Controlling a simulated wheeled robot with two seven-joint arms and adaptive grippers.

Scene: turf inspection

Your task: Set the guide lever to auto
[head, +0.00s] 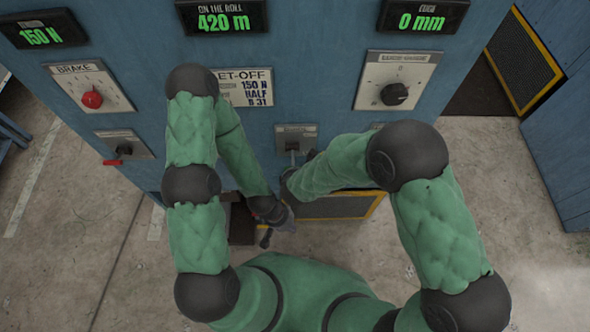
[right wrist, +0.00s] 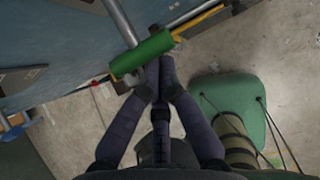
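A lever with a metal rod and a green crossbar grip (right wrist: 142,55) is in the right wrist view; I take it for the guide lever. In the head view its small grey plate (head: 297,134) is low on the blue cabinet, its label too small to read. My right gripper (right wrist: 160,68) has its fingers drawn together at the green grip, with the tips partly hidden by it. They look in contact, but I see no clear pinch around it. My left gripper (head: 282,218) hangs low before the cabinet, away from the lever; its finger gap is unclear.
The blue cabinet (head: 135,32) carries a brake plate with a red knob (head: 91,99), a red-handled lever (head: 122,150), and a black knob (head: 395,94). A yellow-edged dark panel (head: 335,206) is below. Concrete floor (head: 70,235) is clear at left.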

